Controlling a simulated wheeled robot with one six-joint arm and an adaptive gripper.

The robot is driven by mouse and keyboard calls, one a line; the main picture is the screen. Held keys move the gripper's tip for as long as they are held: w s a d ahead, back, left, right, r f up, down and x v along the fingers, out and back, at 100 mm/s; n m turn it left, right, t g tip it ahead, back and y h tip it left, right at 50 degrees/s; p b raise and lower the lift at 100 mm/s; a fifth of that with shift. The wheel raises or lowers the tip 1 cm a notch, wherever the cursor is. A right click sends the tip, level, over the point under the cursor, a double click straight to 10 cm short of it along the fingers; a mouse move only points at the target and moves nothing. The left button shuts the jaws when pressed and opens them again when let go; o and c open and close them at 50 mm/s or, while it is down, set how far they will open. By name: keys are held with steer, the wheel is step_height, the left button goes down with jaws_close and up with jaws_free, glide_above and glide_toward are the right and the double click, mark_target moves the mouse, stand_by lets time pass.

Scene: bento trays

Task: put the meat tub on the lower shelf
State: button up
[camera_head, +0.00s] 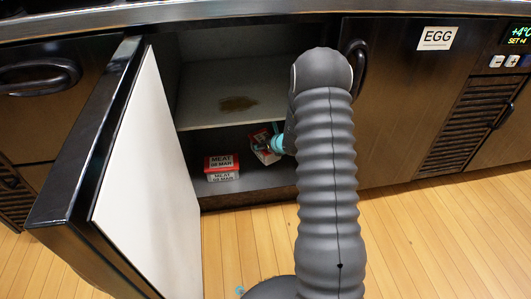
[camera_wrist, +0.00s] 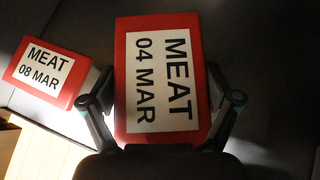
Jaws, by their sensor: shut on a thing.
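The meat tub in my gripper (camera_wrist: 160,75) has a red lid (camera_wrist: 122,60) with a white label reading MEAT 04 MAR. My gripper is shut on it, one finger on each side. In the head view the held tub (camera_head: 264,147) is tilted, inside the open cabinet at the level of the lower shelf (camera_head: 240,186). My arm partly hides it. I cannot tell whether it touches the shelf. A second meat tub (camera_head: 221,167), labelled MEAT 08 MAR, stands on the lower shelf to its left. Its red lid also shows at the left in the wrist view (camera_wrist: 66,94).
The upper shelf (camera_head: 195,90) is empty except for a brown stain (camera_head: 238,103). The cabinet door (camera_head: 145,190) stands open on the left. A closed door labelled EGG (camera_head: 437,38) is on the right. Bare shelf shows in front of the held tub.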

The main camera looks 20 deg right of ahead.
step_height(320, 180, down, 5)
steer(key=shift+f+b, duration=0.2)
steer(key=shift+b, duration=0.2)
steer(key=shift+w+f, duration=0.2)
steer(key=shift+f, duration=0.1)
steer(key=o, duration=1.2)
steer(key=p+v, duration=0.1)
steer(key=v, duration=1.1)
steer(key=shift+s+d, duration=0.1)
